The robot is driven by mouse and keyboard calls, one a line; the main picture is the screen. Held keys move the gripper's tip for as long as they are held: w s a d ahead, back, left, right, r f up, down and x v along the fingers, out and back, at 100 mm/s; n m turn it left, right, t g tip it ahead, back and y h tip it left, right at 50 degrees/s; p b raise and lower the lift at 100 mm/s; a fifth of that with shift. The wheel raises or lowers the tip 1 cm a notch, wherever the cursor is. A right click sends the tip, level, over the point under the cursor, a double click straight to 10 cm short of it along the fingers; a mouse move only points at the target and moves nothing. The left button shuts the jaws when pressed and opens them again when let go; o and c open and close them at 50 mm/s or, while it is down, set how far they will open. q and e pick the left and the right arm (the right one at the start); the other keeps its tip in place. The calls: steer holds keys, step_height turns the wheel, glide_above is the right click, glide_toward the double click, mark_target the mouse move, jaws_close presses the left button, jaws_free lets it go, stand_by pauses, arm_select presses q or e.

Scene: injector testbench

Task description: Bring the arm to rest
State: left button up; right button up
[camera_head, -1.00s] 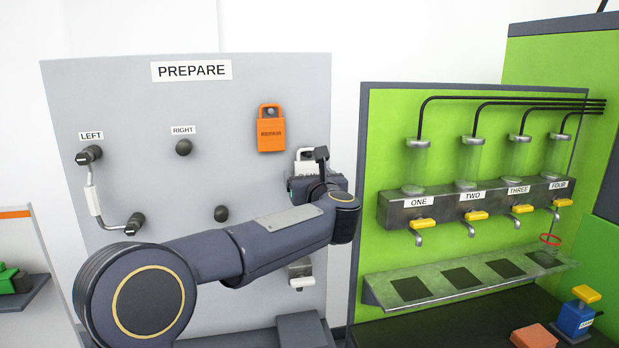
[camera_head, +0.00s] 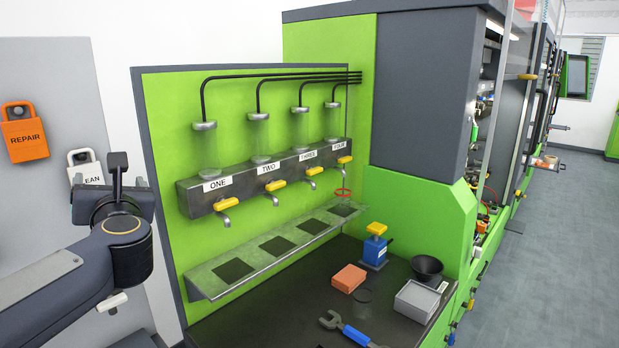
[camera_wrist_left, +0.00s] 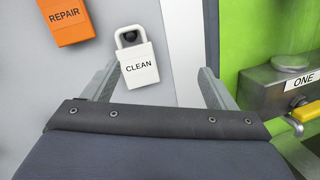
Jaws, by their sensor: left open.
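My left arm comes in from the left in the head view. Its gripper (camera_head: 113,188) is in front of the grey board's right edge, and its fingers are mostly hidden there by the hand. In the left wrist view the left gripper (camera_wrist_left: 157,84) is open, its two fingers wide apart with nothing held. A white padlock-shaped tag marked CLEAN (camera_wrist_left: 139,68) hangs on a dark peg on the board, seen between the fingers. It also shows partly in the head view (camera_head: 84,170), left of the hand. My right gripper is not in view.
An orange REPAIR tag (camera_head: 24,138) hangs at far left. The green test panel (camera_head: 165,105) with yellow taps stands right of the hand. A dark bench (camera_head: 300,310) holds an orange block (camera_head: 348,278), blue device (camera_head: 374,250) and grey box (camera_head: 417,300). Floor at right is clear.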

arm_select(q)
steer(key=s+d+f+m+t+h, duration=0.1)
steer(key=s+d+f+m+h, duration=0.5)
steer(key=m, duration=0.6)
steer(key=s+d+f+m+h, duration=0.2)
steer(key=d+f+m+h, duration=0.2)
steer(key=d+m+h, duration=0.6)
steer(key=s+d+f+m+g, duration=0.1)
steer(key=s+f+m+g, duration=0.9)
steer(key=s+f+m, duration=0.6)
steer(key=s+f, duration=0.3)
steer(key=f, duration=0.1)
steer(key=shift+f+m, duration=0.3)
steer(key=shift+m, duration=0.1)
